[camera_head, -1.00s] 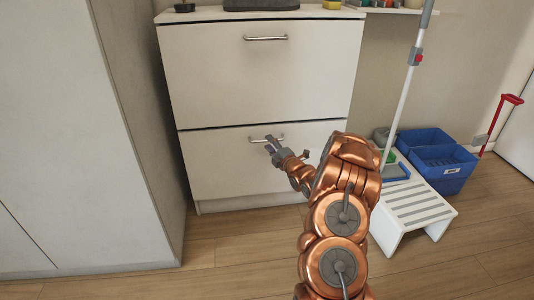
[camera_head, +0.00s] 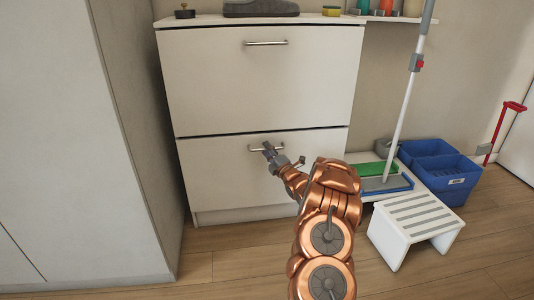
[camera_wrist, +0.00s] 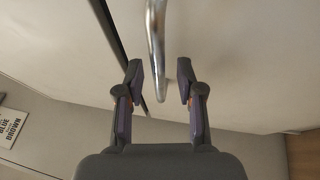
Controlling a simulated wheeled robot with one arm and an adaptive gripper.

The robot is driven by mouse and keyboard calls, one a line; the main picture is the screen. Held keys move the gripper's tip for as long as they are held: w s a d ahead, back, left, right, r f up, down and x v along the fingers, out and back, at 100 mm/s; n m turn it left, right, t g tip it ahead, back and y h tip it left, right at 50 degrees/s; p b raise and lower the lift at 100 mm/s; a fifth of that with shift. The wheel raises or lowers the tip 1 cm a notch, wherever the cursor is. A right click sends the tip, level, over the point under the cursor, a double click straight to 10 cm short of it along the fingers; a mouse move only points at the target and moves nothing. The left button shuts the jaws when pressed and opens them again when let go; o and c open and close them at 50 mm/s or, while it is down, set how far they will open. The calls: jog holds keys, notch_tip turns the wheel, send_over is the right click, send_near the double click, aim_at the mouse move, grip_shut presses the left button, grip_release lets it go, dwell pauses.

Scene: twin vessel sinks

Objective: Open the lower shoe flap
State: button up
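The lower shoe flap (camera_head: 228,178) is the lower white front of a cabinet, and it looks shut, with a thin dark gap along its top edge. Its metal bar handle (camera_head: 254,148) sits near that edge. My gripper (camera_head: 268,149) is at this handle, partly covering it in the head view. In the wrist view my gripper (camera_wrist: 159,78) is open, with one finger on each side of the handle bar (camera_wrist: 154,35). Space shows between the bar and both fingers.
The upper flap (camera_head: 258,85) is shut, with its own handle (camera_head: 265,43). A grey shoe (camera_head: 260,8) lies on the cabinet top. A tall pale cabinet (camera_head: 60,120) stands left. A white stool (camera_head: 415,220), a mop (camera_head: 405,100) and blue bins (camera_head: 445,170) stand right.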

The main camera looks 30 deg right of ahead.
jog(key=shift+w+r, duration=0.1)
jog(key=shift+w, duration=0.2)
grip_shut()
dwell(0.6)
